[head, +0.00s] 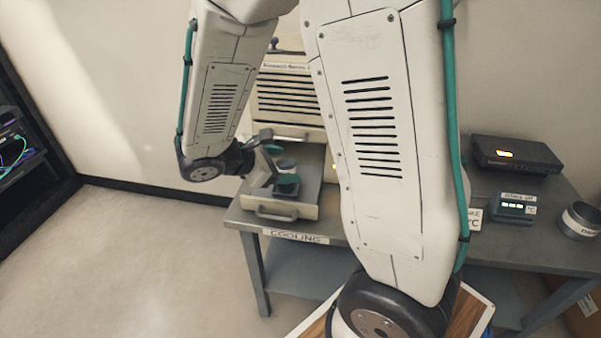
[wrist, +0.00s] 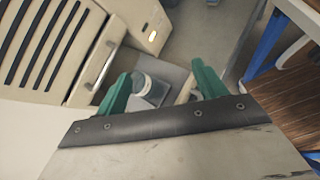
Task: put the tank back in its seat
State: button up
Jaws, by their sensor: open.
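The tank is a small pale grey and white cylinder (wrist: 150,88) that shows between the green fingers in the wrist view. It also shows as a small pale shape in the head view (head: 286,164). My gripper (wrist: 162,70) is open, with one finger on each side of the tank; I cannot tell whether either touches it. In the head view my gripper (head: 280,165) is over the pulled-out drawer (head: 296,209) of the beige cooling unit. The seat is not clearly visible; the gripper and tank cover part of the drawer.
The beige unit (head: 285,88) with dark slots stands behind the drawer on the grey table marked COOLING (head: 345,259). A black box (head: 515,153), a small display device (head: 512,206) and a round container (head: 580,220) are to the right. The floor at left is clear.

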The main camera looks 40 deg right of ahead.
jog(key=s+a+r+m+y, duration=0.4)
jog(key=s+r+m+y, duration=0.1)
jog(key=s, duration=0.4)
jog(key=s+a+r+m+t+y, duration=0.1)
jog(key=s+a+r+m+y, duration=0.3)
jog(key=s+r+m+y, duration=0.2)
jog(key=shift+s+a+r+m+t+y, duration=0.25)
jog(key=shift+s+r+m, duration=0.7)
jog(key=shift+s+m, duration=0.55)
